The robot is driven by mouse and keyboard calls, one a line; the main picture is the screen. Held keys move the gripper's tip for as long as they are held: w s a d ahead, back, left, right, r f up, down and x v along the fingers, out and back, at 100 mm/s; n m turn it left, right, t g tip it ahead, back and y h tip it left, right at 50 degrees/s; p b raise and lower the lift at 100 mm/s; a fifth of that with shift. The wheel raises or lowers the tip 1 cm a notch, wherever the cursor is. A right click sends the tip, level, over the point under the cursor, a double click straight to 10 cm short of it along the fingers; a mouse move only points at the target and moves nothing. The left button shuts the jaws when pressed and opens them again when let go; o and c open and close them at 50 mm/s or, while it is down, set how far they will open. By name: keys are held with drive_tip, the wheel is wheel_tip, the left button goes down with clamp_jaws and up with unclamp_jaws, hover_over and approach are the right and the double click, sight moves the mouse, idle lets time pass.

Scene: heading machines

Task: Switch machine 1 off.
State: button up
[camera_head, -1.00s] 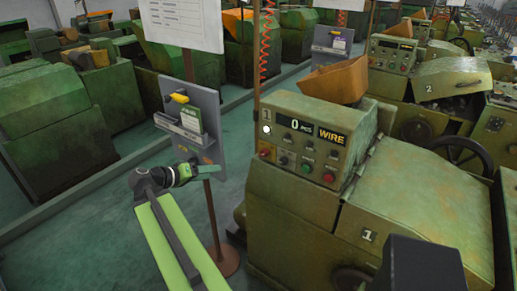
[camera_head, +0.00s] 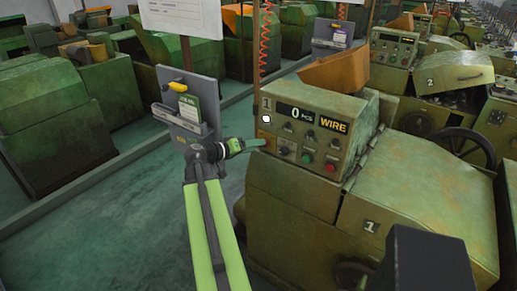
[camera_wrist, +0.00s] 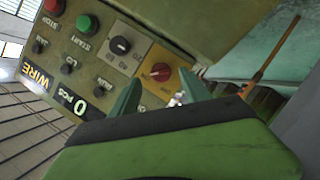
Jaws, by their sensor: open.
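Machine 1 (camera_head: 370,226) is a worn olive-green machine with a sloped control panel (camera_head: 289,131) showing "0 PCS" and "WIRE". In the wrist view, a red rotary switch (camera_wrist: 161,72) sits on a yellow plate at the panel's corner. A black knob (camera_wrist: 121,45), a green START button (camera_wrist: 87,25) and a red STOP button (camera_wrist: 54,5) are beside it. My gripper (camera_wrist: 161,80) is open and empty, its green fingertips on either side of the switch in the picture; I cannot tell whether they touch it. In the head view, my gripper (camera_head: 258,143) covers part of that panel corner.
A grey board (camera_head: 188,105) with a green card stands on a post left of the panel, close behind my arm. An orange hopper (camera_head: 335,73) sits behind the panel. Machine 2 (camera_head: 445,75) stands further back. Open floor (camera_head: 90,220) lies to the left.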

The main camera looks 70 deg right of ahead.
drive_tip(key=shift+x, duration=1.2)
drive_tip(key=shift+c, duration=0.3)
